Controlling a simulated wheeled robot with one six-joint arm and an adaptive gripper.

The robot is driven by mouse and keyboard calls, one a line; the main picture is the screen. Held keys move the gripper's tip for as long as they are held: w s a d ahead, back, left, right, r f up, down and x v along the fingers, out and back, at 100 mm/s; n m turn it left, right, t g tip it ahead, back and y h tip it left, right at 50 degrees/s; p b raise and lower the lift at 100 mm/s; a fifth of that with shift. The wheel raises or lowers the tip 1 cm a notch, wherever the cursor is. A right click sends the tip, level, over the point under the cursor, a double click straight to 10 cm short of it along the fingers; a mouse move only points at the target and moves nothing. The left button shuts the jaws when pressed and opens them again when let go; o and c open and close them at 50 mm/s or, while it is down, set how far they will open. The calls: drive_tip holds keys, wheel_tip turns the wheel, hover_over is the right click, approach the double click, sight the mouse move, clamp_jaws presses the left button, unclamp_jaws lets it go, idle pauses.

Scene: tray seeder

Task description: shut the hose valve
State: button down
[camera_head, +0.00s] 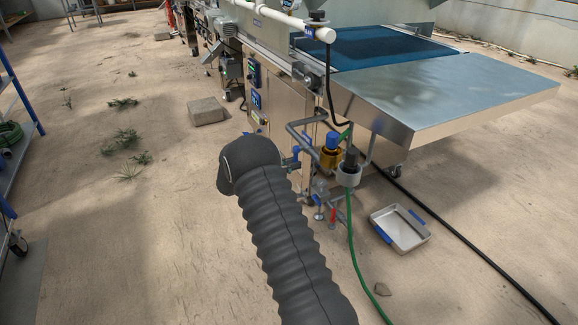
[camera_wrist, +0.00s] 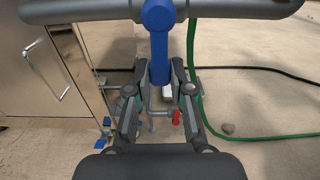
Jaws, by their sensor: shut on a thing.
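The blue valve handle (camera_wrist: 159,40) shows at the top middle of the wrist view. Its round hub sits on a grey horizontal pipe (camera_wrist: 231,9), and its lever points down the picture, across the line of the pipe. My gripper (camera_wrist: 160,76) is shut on the lever's lower end, with one finger on each side. In the head view, a small part of the blue handle (camera_head: 295,152) shows just past the end of my dark arm, which hides my gripper. The green hose (camera_wrist: 192,75) hangs to the right of the handle in the wrist view.
A yellow fitting with a blue top (camera_head: 330,153) and a grey cup-shaped part (camera_head: 348,174) stand close right of the handle. The machine's steel cabinet (camera_wrist: 35,65) is at left. A metal tray (camera_head: 385,232) and a black cable (camera_head: 445,238) lie on the floor.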

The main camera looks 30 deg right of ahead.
drive_tip(key=c, duration=1)
unclamp_jaws()
drive_tip(key=shift+r, duration=0.25)
drive_tip(key=shift+f, duration=0.1)
drive_tip(key=a, duration=1.2)
drive_tip(key=shift+s, duration=0.1)
